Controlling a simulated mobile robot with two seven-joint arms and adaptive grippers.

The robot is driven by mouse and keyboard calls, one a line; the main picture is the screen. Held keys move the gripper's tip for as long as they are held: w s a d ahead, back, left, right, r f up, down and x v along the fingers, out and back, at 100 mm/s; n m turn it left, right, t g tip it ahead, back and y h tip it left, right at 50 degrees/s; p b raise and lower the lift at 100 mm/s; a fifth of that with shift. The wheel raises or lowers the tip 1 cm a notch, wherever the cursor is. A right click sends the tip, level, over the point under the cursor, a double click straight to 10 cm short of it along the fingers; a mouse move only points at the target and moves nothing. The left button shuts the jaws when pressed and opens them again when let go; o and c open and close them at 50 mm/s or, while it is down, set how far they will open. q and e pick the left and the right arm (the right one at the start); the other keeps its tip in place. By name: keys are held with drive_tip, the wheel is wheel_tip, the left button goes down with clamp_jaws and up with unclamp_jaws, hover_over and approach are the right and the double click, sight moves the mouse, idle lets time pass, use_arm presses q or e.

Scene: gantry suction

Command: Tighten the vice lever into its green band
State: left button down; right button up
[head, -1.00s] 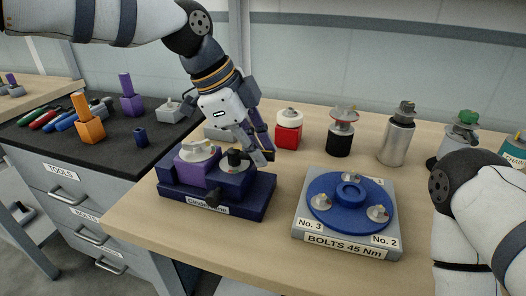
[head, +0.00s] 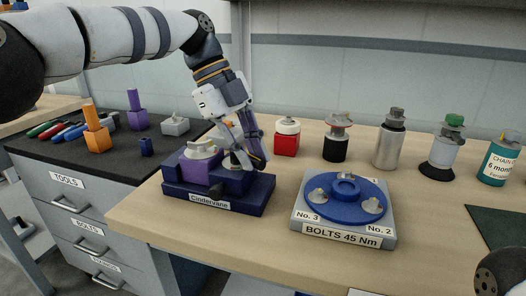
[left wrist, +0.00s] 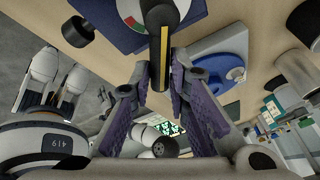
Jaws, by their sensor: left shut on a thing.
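The vice (head: 216,204) is a dark blue block on the bench with a purple block (head: 195,172) clamped in it. In the left wrist view, the black lever (left wrist: 155,50) with a yellow stripe lies between the purple finger pads. A round dial (left wrist: 132,9) with white, red and green parts shows beside the lever's far end. My left gripper (head: 248,160) is at the right side of the vice, fingers pointing down, shut on the lever. It also shows in the left wrist view (left wrist: 159,78). The gripper hides much of the lever and dial in the head view, so the band reading is unclear.
A grey plate with a blue bolt disc (head: 345,229) stands right of the vice. A red jar (head: 287,142) and several canisters (head: 389,146) line the back. The dark tool bench (head: 75,150) is at left. Bare wood lies in front.

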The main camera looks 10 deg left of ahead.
use_arm(q)
drive_tip(key=shift+s+a+m, duration=0.1)
drive_tip(key=shift+a+m, duration=0.1)
drive_tip(key=shift+m, duration=0.3)
use_arm(e)
drive_tip(key=shift+s+f, duration=0.1)
drive_tip(key=shift+s, duration=0.15)
use_arm(q)
drive_tip(key=shift+g, duration=0.3)
drive_tip(key=c, duration=1.5)
unclamp_jaws()
drive_tip(key=shift+c, duration=0.2)
